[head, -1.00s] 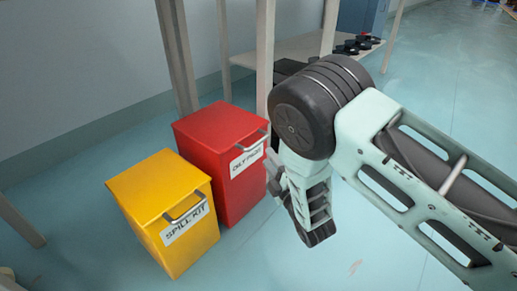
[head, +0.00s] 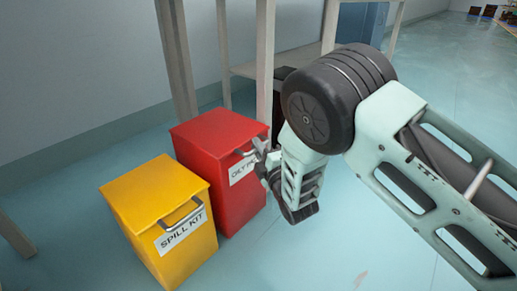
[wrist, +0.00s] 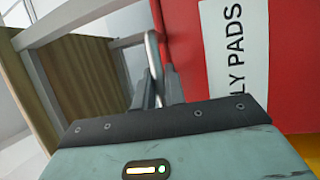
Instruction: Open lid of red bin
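The red bin (head: 208,175) stands on the floor left of my arm, its flat lid (head: 215,130) closed. A metal handle bar (head: 248,158) is at the front upper edge, above a white label partly hidden by my gripper. My gripper (head: 263,152) is at the right end of this handle. In the wrist view, the handle (wrist: 152,48) runs down to my fingers (wrist: 160,88), which stand close together; the red front (wrist: 290,70) is just to their right. Whether the fingers grip the bar or only stand around it is unclear.
A yellow spill kit bin (head: 160,205) stands left of the red bin, close to it. A table or shelf with pale legs (head: 265,60) stands behind. The floor (head: 320,255) in front and to the right is clear.

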